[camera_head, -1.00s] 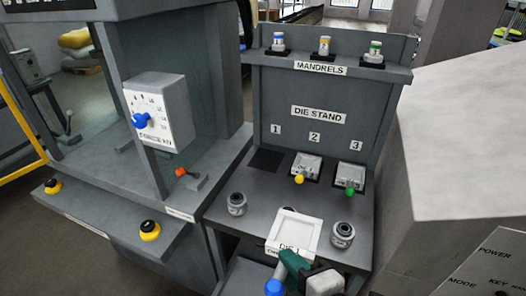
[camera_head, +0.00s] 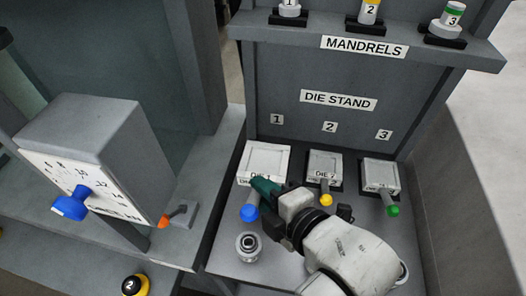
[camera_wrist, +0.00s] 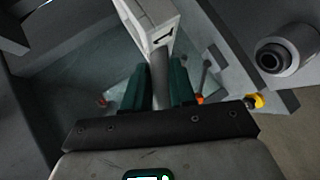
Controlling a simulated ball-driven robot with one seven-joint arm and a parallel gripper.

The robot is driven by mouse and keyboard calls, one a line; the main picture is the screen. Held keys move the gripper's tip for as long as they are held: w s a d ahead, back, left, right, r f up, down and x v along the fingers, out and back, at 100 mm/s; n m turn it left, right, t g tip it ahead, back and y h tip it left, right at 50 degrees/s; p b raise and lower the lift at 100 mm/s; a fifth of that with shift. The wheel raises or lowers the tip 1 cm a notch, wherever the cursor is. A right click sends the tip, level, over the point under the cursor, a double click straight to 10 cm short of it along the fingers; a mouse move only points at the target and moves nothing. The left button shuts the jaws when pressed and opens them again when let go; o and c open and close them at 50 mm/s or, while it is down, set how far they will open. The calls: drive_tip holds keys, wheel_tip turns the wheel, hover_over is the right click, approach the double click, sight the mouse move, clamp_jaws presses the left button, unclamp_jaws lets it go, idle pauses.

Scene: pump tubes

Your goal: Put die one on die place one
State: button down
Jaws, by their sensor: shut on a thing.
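Die one (camera_head: 264,160) is a white square block with a blue ball on its handle. It is in the head view at the left of the die row, below the label 1. My gripper (camera_head: 263,187) is shut on its handle, reaching in from the lower right. In the wrist view, a grey rod (camera_wrist: 159,76) stands between the green fingers. Die place one is hidden under or behind the block. I cannot tell whether the block touches the stand surface.
Die two (camera_head: 325,165) and die three (camera_head: 381,175) stand to the right, with yellow and green balls. A grey cylinder (camera_head: 249,247) stands in front of die one. The dial box (camera_head: 85,165) and an orange-tipped lever (camera_head: 178,214) are left. Mandrels sit on the shelf above.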

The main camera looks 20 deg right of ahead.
sight(276, 172)
drive_tip(key=w+d+f, duration=0.1)
drive_tip(key=w, duration=0.1)
drive_tip(key=w+d+f, duration=0.1)
drive_tip(key=w, duration=0.1)
drive_tip(key=w+d+p, duration=0.1)
drive_tip(key=w+d, duration=0.1)
drive_tip(key=w, duration=0.1)
drive_tip(key=shift+d+f, duration=0.1)
drive_tip(key=shift+f, duration=0.3)
drive_tip(key=w+d+f, duration=0.1)
drive_tip(key=f, duration=0.2)
drive_tip(key=w+d+f, duration=0.1)
drive_tip(key=w+f, duration=0.1)
drive_tip(key=f, duration=0.1)
drive_tip(key=w+d+f+p, duration=0.1)
drive_tip(key=w+f, duration=0.1)
drive_tip(key=f, duration=0.1)
drive_tip(key=shift+f, duration=0.35)
drive_tip(key=shift+f+b, duration=0.35)
drive_tip(key=shift+b, duration=0.1)
drive_tip(key=shift+s+f+b, duration=0.1)
drive_tip(key=shift+f+b, duration=0.2)
